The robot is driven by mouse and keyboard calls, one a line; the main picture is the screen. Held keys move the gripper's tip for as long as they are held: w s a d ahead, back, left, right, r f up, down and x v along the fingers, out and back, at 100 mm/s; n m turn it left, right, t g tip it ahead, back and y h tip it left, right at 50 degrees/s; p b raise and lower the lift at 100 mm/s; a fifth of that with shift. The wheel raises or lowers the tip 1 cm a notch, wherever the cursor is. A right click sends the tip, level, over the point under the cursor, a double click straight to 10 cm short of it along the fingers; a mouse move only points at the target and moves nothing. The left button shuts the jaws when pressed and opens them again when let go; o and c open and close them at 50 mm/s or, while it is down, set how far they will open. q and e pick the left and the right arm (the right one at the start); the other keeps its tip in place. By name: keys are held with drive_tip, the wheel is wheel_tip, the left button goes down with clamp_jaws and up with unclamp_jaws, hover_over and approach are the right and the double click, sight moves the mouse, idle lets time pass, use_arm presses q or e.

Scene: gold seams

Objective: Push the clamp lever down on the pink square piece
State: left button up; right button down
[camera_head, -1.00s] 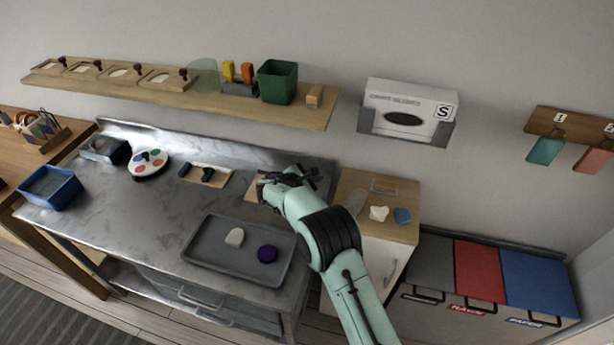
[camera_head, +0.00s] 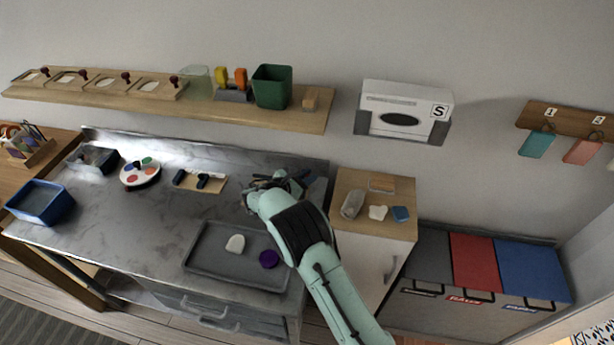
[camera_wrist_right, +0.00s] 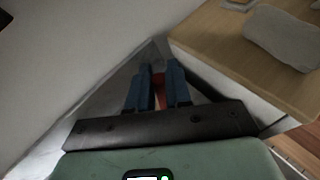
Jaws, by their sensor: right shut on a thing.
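My right gripper (camera_head: 277,180) is at the back right of the metal worktop (camera_head: 120,208), near the wall. In the right wrist view its blue fingers (camera_wrist_right: 158,82) are shut on a narrow red thing (camera_wrist_right: 158,90), mostly hidden between them. I cannot tell whether it is the clamp lever. The pink square piece and the clamp cannot be made out; the gripper and wrist cover that spot in the head view. My left gripper is not in view.
A grey tray (camera_head: 200,262) holds a white piece (camera_head: 235,243) and a purple round piece (camera_head: 269,259). A board with dark tools (camera_head: 199,181) lies left of the gripper. A wooden cabinet top (camera_head: 350,225) stands right. A shelf (camera_head: 220,110) runs above the worktop.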

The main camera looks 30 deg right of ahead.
drive_tip(key=shift+w+a+r, duration=0.15)
drive_tip(key=shift+w+a, duration=0.15)
drive_tip(key=c, duration=1.2)
unclamp_jaws()
drive_tip(key=shift+a, duration=0.1)
drive_tip(key=b+v, duration=0.1)
drive_tip(key=v, duration=1.2)
drive_tip(key=shift+s+a, duration=0.1)
drive_tip(key=shift+a, duration=0.1)
